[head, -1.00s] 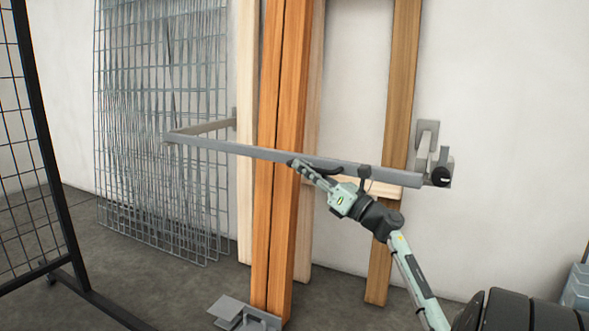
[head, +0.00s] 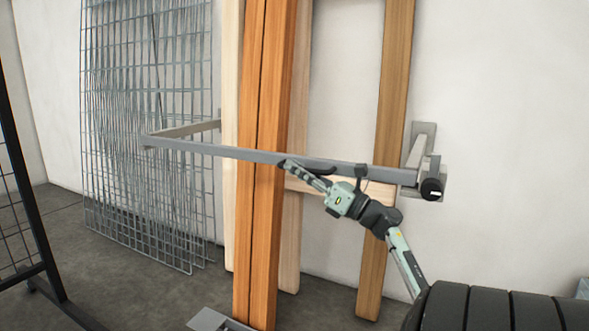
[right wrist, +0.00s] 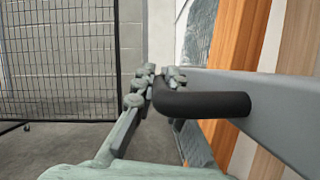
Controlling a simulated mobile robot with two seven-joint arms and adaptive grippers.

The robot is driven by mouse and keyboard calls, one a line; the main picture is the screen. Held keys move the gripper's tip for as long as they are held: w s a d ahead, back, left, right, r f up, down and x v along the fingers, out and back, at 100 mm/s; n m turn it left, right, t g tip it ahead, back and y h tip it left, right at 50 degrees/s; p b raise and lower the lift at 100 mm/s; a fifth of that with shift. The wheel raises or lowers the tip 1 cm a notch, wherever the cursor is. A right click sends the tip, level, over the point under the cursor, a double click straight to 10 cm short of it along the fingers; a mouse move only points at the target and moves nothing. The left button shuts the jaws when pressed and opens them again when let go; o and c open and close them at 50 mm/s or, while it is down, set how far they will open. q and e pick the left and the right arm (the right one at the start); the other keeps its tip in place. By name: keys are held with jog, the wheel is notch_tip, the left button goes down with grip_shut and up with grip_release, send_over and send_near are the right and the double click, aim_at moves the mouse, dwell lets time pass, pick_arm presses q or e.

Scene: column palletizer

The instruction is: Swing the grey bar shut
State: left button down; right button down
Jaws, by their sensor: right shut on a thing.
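The grey bar (head: 215,150) runs level across the front of the upright orange timbers (head: 262,200). Its left end joins an arm fixed near the wall, and its right end is at the wall catch with a black knob (head: 431,189). I cannot tell if the bar is seated in the catch. My right gripper (head: 287,165) reaches the bar from below right. In the right wrist view, the gripper (right wrist: 153,88) is shut on the bar's black handle (right wrist: 208,103); the grey bar (right wrist: 270,105) is just to the right. My left gripper is out of view.
Wire mesh panels (head: 150,120) lean on the wall behind the bar's left end. A black-framed mesh screen (head: 28,220) stands at the left. Pale and brown boards (head: 385,150) stand behind the bar. Grey floor (head: 120,290) lies open at the lower left.

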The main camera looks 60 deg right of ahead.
jog(key=shift+d+r+h, duration=0.25)
jog(key=shift+d+h, duration=0.15)
jog(key=shift+d, duration=0.2)
jog(key=c, duration=1.6)
grip_release()
jog(key=shift+f, duration=0.1)
jog(key=shift+o, duration=0.2)
jog(key=v, duration=1.2)
jog(key=shift+w+a, duration=0.1)
